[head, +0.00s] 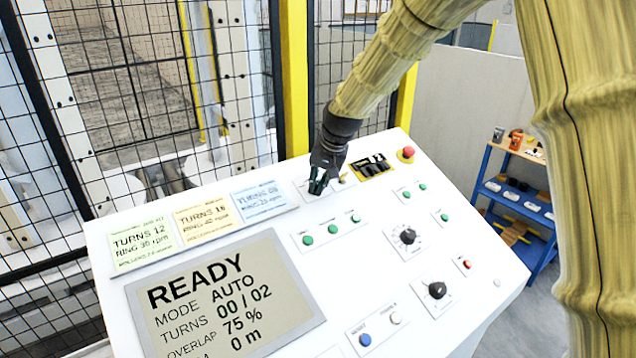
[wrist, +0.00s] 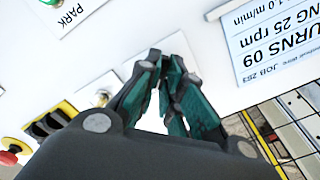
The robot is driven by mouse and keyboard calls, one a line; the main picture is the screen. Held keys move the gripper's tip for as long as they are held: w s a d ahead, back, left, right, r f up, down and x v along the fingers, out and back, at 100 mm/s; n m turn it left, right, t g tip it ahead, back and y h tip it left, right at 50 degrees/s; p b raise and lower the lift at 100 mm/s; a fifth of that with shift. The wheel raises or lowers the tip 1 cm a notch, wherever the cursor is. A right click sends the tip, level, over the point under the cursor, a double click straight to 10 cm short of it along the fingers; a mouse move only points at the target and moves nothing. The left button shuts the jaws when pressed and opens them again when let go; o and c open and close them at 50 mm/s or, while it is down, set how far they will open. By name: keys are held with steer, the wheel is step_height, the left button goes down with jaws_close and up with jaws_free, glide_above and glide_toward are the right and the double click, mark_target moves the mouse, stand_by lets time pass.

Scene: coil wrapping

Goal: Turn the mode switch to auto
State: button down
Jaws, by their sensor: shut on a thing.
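My gripper (head: 318,187) is at the upper part of the white control panel, right of the blue job card. Its green-lined fingers are closed together over a small white plate, also in the wrist view (wrist: 162,82). The mode switch is between the fingertips and hidden by them, so its pointer direction cannot be seen. The panel's display (head: 225,300) reads READY, MODE AUTO, TURNS 00 / 02, OVERLAP 75 %.
Beside my gripper are a yellow-framed black block (head: 372,166) and a red emergency button (head: 407,153). Green buttons (head: 333,229) and black knobs (head: 407,236) lie nearer. Job cards (head: 207,217) stand left. A mesh fence (head: 110,90) rises behind the panel; a blue shelf (head: 515,200) is right.

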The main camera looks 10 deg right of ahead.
steer(key=shift+r, duration=0.1)
steer(key=c, duration=1.6)
jaws_free()
steer(key=shift+o, duration=0.2)
steer(key=v, duration=1.2)
